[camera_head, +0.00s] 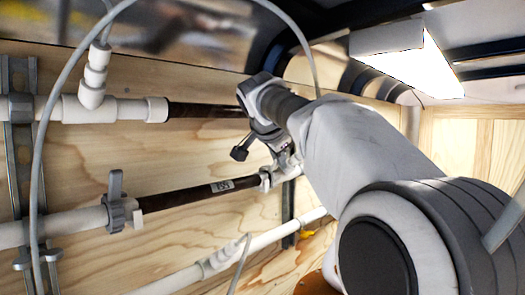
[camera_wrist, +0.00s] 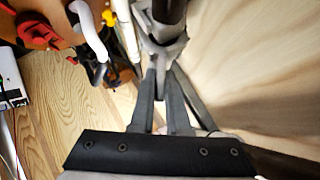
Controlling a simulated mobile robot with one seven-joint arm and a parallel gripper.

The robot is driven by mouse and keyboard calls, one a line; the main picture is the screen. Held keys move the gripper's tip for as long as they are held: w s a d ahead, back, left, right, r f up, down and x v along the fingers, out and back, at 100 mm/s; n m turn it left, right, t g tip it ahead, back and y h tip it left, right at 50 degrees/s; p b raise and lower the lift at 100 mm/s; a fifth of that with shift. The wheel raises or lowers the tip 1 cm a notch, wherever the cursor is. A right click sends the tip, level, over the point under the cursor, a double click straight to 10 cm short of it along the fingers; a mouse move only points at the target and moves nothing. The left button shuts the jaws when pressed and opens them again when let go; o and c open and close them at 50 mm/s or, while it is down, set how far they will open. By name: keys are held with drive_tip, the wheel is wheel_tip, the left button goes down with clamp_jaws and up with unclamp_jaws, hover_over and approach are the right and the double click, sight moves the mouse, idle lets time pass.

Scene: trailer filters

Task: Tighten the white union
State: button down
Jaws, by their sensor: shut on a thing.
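My gripper (camera_wrist: 160,80) is in the middle of the wrist view, its fingers close together around a pale fitting (camera_wrist: 172,48), which appears to be the white union, at the end of a dark pipe (camera_wrist: 170,10). The fingertips partly hide where they touch it. In the head view my gripper (camera_head: 281,155) reaches to the right end of the lower dark pipe (camera_head: 195,191). A pale fitting (camera_head: 265,179) shows there, partly covered by my wrist and fingers.
A grey union with an upright handle (camera_head: 118,205) is at the lower dark pipe's left end. An upper pipe (camera_head: 205,110) runs behind my wrist along the wooden wall (camera_head: 150,155). A thin grey hose (camera_head: 50,120) arches in front. Red parts (camera_wrist: 38,32) show in the wrist view.

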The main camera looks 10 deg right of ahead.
drive_tip(key=shift+w+a+r+n+g+p, duration=0.15)
drive_tip(key=shift+w+r+n+g+p, duration=0.05)
drive_tip(key=shift+w+n+g+p, duration=0.1)
idle(0.4)
drive_tip(key=c, duration=0.9)
unclamp_jaws()
drive_tip(key=v, duration=1.7)
drive_tip(key=shift+a+r, duration=0.15)
drive_tip(key=shift+a, duration=0.2)
